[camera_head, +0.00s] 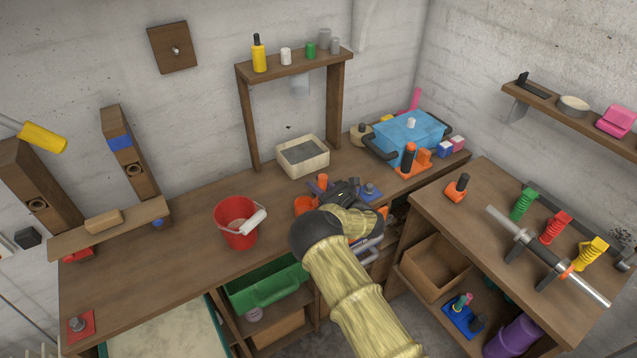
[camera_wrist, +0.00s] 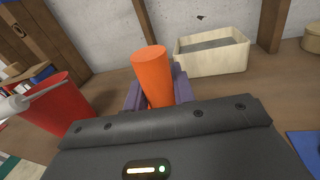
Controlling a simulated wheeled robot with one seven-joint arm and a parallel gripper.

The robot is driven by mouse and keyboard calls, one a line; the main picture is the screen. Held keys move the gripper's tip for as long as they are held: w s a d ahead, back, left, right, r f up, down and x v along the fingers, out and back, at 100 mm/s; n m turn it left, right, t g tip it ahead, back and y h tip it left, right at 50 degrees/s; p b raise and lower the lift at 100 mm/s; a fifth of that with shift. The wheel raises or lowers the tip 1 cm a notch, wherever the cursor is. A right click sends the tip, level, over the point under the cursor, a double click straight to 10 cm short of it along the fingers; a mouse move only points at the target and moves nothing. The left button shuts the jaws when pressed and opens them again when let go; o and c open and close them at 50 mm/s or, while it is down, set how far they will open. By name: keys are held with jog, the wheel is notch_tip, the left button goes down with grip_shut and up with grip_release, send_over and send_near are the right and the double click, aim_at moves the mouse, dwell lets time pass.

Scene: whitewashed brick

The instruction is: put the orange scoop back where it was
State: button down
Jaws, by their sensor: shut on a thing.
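The orange scoop (camera_head: 305,205) is at my gripper (camera_head: 318,188), over the middle of the long wooden bench. In the wrist view its orange cylindrical part (camera_wrist: 152,72) stands up between my purple fingers (camera_wrist: 157,92), which are shut on it. The rest of the scoop is hidden behind my gripper body in that view. In the head view my dark wrist partly covers it. I cannot tell whether the scoop touches the bench.
A red bucket (camera_head: 236,230) with a white roller stands left. A beige box (camera_head: 298,158) with grey contents stands behind my gripper; it also shows in the wrist view (camera_wrist: 212,60). A blue cooler (camera_head: 405,140) is right. The bench (camera_head: 185,222) is clear left of the bucket.

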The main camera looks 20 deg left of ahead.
jog(key=c, duration=1.2)
grip_release()
jog(key=shift+o, duration=0.2)
jog(key=shift+r, duration=0.1)
jog(key=shift+s+d, duration=0.2)
jog(key=shift+d, duration=0.15)
jog(key=b+v, duration=0.4)
jog(key=v, duration=0.7)
jog(key=shift+d, duration=0.1)
